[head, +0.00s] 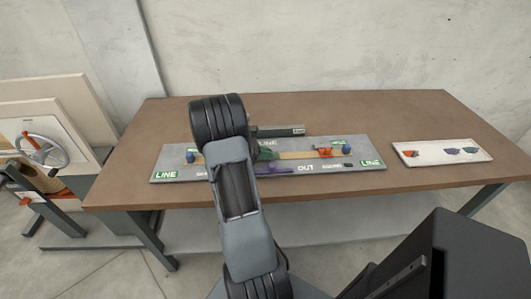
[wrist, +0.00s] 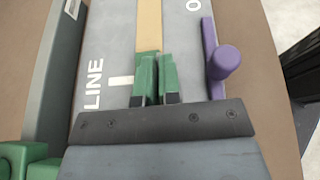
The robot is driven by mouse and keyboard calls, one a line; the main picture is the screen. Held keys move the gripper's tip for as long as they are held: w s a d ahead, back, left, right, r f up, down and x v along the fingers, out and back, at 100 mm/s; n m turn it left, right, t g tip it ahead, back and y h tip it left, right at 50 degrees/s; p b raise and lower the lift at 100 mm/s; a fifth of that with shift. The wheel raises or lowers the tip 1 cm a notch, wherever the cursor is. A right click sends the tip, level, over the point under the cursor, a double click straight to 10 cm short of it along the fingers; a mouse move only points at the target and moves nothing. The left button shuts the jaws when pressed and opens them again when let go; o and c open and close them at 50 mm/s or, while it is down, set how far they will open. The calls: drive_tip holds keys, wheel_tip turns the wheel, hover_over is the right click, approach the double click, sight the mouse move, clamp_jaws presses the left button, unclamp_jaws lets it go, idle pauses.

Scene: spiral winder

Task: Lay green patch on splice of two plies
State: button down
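My gripper (wrist: 157,80) is over the strip on the grey board (head: 360,144), near the board's middle. In the wrist view, two narrow green pieces with dark ends stand side by side at my gripper with a slim gap between them. I cannot tell whether they are fingers or include the green patch. The tan strip (wrist: 149,22) runs up to them; it also shows in the head view (head: 293,155). The splice is hidden behind my gripper. In the head view my arm covers much of the board's left half, and green shows beside it.
A purple handle (wrist: 222,60) is right of my gripper. A grey bar (head: 278,131) lies along the board's back. A white tray (head: 420,155) holds coloured pieces.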

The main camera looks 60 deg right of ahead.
drive_tip(key=c, duration=1.2)
unclamp_jaws()
drive_tip(key=v, duration=1.4)
